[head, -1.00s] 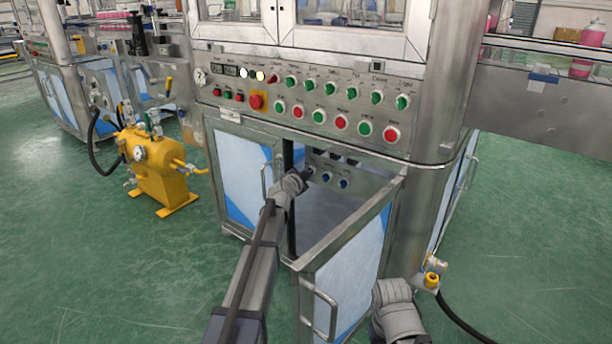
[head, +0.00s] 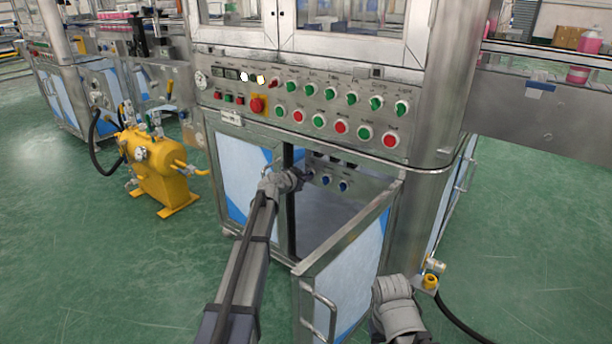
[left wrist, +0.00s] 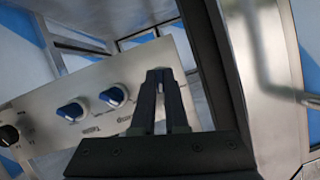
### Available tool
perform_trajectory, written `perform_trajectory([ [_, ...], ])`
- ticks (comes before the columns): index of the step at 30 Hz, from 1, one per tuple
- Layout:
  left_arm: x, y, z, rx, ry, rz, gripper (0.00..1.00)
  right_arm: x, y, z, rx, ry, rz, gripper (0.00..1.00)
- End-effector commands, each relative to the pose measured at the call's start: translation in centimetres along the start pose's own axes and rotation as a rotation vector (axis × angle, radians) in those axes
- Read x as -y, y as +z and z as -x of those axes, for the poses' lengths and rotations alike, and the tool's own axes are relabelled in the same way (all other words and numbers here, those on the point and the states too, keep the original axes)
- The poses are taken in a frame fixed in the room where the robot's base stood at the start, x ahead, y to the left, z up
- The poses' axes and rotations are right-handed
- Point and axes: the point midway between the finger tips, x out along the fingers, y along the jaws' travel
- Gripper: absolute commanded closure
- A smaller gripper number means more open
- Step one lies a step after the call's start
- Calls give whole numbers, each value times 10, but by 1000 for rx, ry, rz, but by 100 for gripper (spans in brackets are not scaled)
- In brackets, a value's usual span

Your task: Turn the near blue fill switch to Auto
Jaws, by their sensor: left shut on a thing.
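Inside the open cabinet is a grey metal panel (left wrist: 62,112) with a row of blue switches. Two blue switches stand clear, one at the middle (left wrist: 113,96) and one further left (left wrist: 72,111) in the left wrist view; they also show in the head view right of my gripper, one nearer to it (head: 325,180) and one farther (head: 343,186). My left gripper (left wrist: 160,76) is at the panel beside them, its fingers closed together on a switch at the row's end. The fingers mostly hide that switch, so its setting cannot be read. My right gripper's jaws do not show.
The open cabinet door (head: 345,265) with its handle stands right of my left arm. The cabinet's frame post is close beside the gripper. A black knob (left wrist: 10,134) is on the same panel. A button panel (head: 300,105) is above, and a yellow tank (head: 158,170) stands left.

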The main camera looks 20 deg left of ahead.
Motion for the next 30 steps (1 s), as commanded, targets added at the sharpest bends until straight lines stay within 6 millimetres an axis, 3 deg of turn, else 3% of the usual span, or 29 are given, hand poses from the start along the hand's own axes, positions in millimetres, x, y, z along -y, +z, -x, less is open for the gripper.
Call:
perform_trajectory([
  [11,1,2,-1,2,140,331,100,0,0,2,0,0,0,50],
  [30,1,4,-1,4,345,825,100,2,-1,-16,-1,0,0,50],
])
